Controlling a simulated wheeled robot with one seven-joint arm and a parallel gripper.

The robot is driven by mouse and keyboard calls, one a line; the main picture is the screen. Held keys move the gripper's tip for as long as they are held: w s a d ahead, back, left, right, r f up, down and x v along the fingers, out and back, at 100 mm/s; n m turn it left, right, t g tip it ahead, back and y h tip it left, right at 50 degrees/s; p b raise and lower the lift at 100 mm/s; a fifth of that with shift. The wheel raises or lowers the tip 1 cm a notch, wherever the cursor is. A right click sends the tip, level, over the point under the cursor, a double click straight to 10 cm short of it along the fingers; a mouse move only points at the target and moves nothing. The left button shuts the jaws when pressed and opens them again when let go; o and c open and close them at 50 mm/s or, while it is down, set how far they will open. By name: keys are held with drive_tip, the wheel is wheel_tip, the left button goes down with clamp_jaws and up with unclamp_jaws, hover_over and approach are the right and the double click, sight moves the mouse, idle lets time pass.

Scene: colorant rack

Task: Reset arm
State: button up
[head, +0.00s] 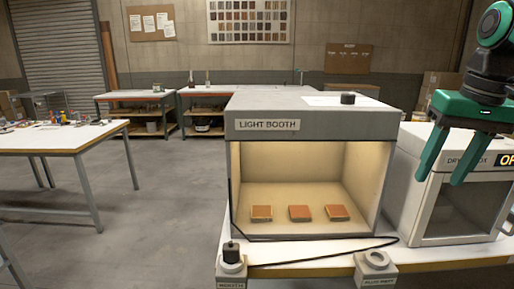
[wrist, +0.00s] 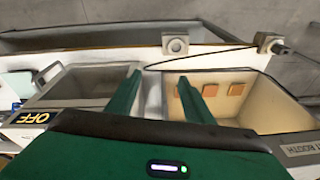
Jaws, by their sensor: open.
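My gripper (head: 446,160) is green, open and empty. In the head view it hangs at the upper right with its fingers pointing down, in front of the dry box (head: 440,200). In the wrist view the two fingers of my gripper (wrist: 161,88) stand apart with nothing between them. The light booth (head: 285,122) stands left of my gripper, lit inside, and also shows at the right of the wrist view (wrist: 255,110). Three orange-brown tiles lie in a row on its floor: a left one (head: 262,212), a middle one (head: 299,212) and a right one (head: 337,212).
The booth and the dry box stand on a white bench (head: 310,256). A holder with a black knob (head: 231,262) and an empty-looking holder (head: 374,270) sit at its front edge, with a black cable nearby. A worktable (head: 60,138) stands at left. The grey floor between is clear.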

drive_tip(key=s+d+f+m+g, duration=0.1)
drive_tip(key=s+d+f+m, duration=0.1)
drive_tip(key=s+f, duration=0.6)
drive_tip(key=s+d+f+m+g, duration=0.1)
drive_tip(key=s+d+f+m, duration=0.1)
drive_tip(key=s+f, duration=0.6)
wheel_tip(320, 180, down, 6)
drive_tip(key=shift+d+f, duration=0.2)
drive_tip(key=shift+d, duration=0.4)
drive_tip(key=shift+w+f, duration=0.2)
drive_tip(key=shift+w, duration=0.45)
idle(1.3)
